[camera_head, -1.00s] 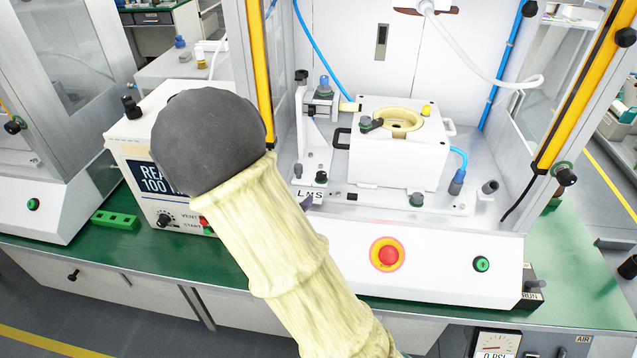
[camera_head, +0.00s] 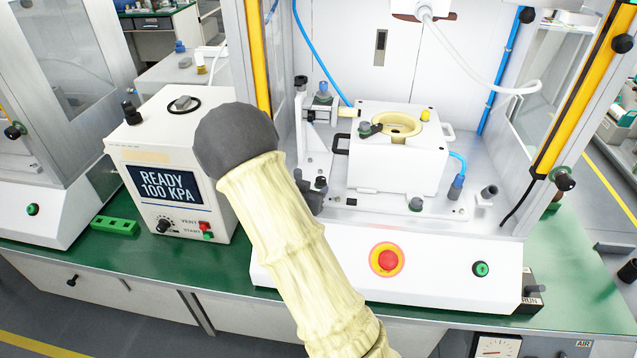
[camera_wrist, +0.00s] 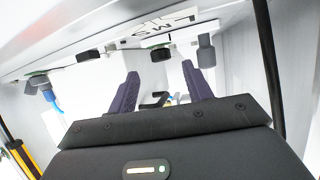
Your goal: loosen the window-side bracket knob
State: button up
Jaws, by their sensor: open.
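In the head view my forearm hides most of the gripper.
The white fixture block (camera_head: 395,160) with a cream ring stands right of the bracket. A red emergency button (camera_head: 387,260) is on the press front. The READY box (camera_head: 170,165) stands left of my arm. Yellow posts (camera_head: 258,60) flank the opening.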

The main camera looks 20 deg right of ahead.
aim_at(319, 183)
jog(key=x, duration=0.5)
jog(key=shift+w+d+f, duration=0.15)
jog(key=shift+w, duration=0.15)
jog(key=c, duration=1)
